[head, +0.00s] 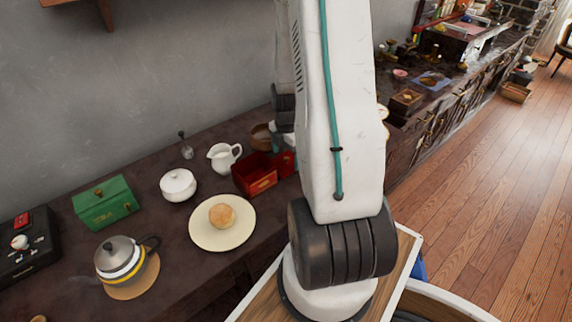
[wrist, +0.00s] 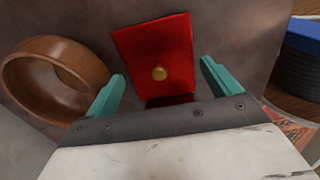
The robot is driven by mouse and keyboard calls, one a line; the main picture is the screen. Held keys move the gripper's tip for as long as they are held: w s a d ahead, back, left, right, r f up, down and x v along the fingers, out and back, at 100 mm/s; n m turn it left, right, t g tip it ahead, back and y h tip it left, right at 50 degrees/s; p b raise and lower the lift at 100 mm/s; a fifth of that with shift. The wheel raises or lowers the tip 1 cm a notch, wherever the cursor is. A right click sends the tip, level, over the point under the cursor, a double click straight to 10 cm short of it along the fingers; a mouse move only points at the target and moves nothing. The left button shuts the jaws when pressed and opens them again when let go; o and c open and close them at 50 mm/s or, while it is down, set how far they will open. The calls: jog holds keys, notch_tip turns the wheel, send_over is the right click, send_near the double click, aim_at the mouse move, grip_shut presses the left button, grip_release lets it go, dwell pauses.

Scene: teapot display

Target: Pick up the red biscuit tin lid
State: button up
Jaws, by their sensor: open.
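The red biscuit tin lid (wrist: 152,48) is a flat red rectangle with a round brass knob (wrist: 160,73) in the wrist view. My gripper (wrist: 162,69) is open, with one teal finger on each side of the lid's near part and nothing held. I cannot tell whether the fingers touch the lid. In the head view a red piece that looks like the lid (head: 287,162) shows beside the open red tin (head: 254,176), partly hidden by my arm. My gripper is mostly hidden behind my arm there.
A brown round bowl (wrist: 52,80) lies close to the left finger. A white jug (head: 223,157), white sugar pot (head: 178,185), plate with a bun (head: 205,236), green box (head: 105,203) and kettle (head: 122,260) stand on the dark counter. A blue-and-black object (wrist: 300,55) is at the right in the wrist view.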

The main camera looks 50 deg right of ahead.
notch_tip(320, 180, down, 2)
jog(key=shift+f, duration=0.1)
jog(key=c, duration=0.7)
jog(key=shift+o, duration=0.2)
